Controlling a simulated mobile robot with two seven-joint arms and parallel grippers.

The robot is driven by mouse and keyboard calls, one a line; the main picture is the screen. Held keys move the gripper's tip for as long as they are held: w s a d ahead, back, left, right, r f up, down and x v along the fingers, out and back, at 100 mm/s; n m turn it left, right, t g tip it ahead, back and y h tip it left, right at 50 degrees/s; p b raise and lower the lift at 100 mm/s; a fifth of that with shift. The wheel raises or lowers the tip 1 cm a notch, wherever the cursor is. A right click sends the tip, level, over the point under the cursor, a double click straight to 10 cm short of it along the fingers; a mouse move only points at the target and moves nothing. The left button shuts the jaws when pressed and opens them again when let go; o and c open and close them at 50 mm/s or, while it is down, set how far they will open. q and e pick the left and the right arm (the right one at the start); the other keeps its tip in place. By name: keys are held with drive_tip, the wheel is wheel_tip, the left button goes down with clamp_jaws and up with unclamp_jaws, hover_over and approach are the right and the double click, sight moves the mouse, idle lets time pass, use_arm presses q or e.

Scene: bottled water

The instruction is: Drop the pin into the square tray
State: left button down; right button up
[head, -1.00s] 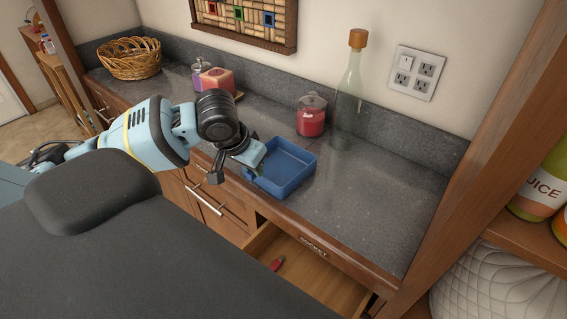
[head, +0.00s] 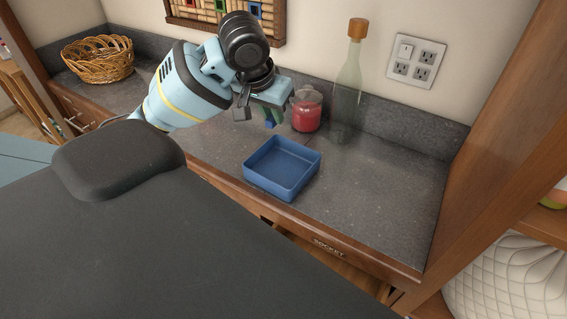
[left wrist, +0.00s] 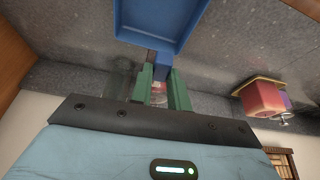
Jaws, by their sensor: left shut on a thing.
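The square tray (head: 283,190) is blue and open-topped and stands on the grey counter; no object shows inside it. Its rim and floor also show at the top of the left wrist view (left wrist: 165,15). My left gripper (head: 271,117) has green fingers and is above the counter, just behind the tray's back edge in the head view. It is shut on a small blue pin (left wrist: 160,68), which shows between the fingertips in the left wrist view. The pin's tip (head: 270,124) pokes out below the fingers. My right gripper is not in view.
A red jar (head: 306,115) and a tall corked bottle (head: 347,95) stand behind the tray, close to my left gripper. A wicker basket (head: 97,62) is at the far left. The counter right of the tray is clear. A drawer (head: 335,265) is below the counter front.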

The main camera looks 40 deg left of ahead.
use_arm(q)
drive_tip(key=shift+d, duration=0.1)
drive_tip(key=shift+f, duration=2.95)
drive_tip(key=c, duration=1.3)
unclamp_jaws()
drive_tip(key=shift+o, duration=0.2)
drive_tip(key=shift+v, duration=3.95)
drive_tip(key=shift+w, duration=0.1)
